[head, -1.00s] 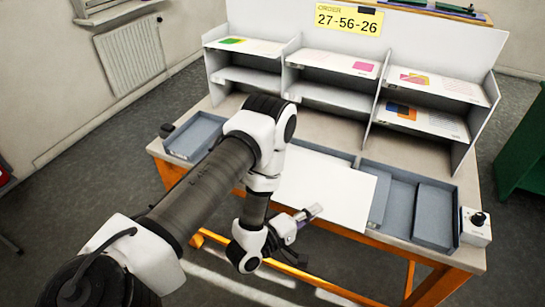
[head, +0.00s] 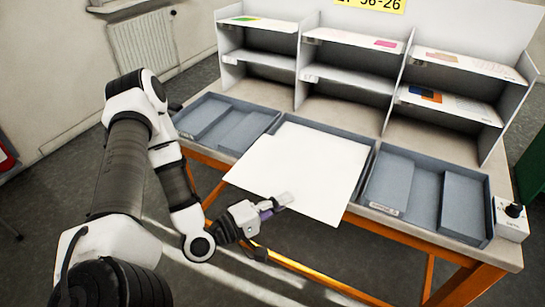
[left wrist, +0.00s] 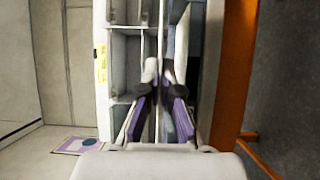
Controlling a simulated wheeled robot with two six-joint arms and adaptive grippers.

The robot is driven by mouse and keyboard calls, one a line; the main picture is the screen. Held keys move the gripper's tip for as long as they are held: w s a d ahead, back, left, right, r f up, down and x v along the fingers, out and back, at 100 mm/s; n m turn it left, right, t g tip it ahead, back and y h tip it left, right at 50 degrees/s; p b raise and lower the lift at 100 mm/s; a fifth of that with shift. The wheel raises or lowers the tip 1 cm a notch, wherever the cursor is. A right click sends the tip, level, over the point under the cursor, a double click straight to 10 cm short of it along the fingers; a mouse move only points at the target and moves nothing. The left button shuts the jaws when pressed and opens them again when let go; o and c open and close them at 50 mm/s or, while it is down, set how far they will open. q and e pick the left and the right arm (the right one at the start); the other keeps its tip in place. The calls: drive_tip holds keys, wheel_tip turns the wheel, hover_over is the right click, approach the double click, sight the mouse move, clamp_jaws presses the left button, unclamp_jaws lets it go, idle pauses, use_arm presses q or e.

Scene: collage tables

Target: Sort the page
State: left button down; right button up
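A large white page (head: 300,165) lies over the middle tray (head: 330,131), its front edge reaching past the table's front. My left gripper (head: 285,200) is at the middle of that front edge, one finger showing over the page. The shelf unit (head: 350,77) behind has two rows of compartments; some hold sheets with coloured patches. My right gripper is out of view.
Grey trays stand left (head: 225,122) and right (head: 425,190) of the middle one. A small white box with a black knob (head: 511,217) sits at the table's right end. A yellow order sign (head: 372,4) is cut off at the top. The floor in front is clear.

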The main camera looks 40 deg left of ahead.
sight(303, 170)
use_arm(q)
drive_tip(key=w+a, duration=0.1)
drive_tip(key=w, duration=0.2)
drive_tip(key=w+b, duration=0.1)
drive_tip(key=w, duration=0.3)
drive_tip(key=w+a, duration=0.1)
drive_tip(key=w, duration=0.3)
drive_tip(key=shift+w+a, duration=0.15)
drive_tip(key=shift+a, duration=0.15)
drive_tip(key=f+b, duration=0.2)
drive_tip(key=b, duration=0.1)
drive_tip(key=f+b, duration=0.1)
drive_tip(key=f, duration=0.1)
drive_tip(key=shift+w+a+f+b, duration=0.1)
drive_tip(key=shift+w+b, duration=0.2)
drive_tip(key=shift+w, duration=0.05)
drive_tip(key=c, duration=1.2)
unclamp_jaws()
drive_tip(key=shift+c, duration=0.2)
drive_tip(key=shift+s, duration=0.1)
drive_tip(key=v, duration=0.6)
drive_tip(key=shift+s+a, duration=0.2)
drive_tip(key=shift+s, duration=0.5)
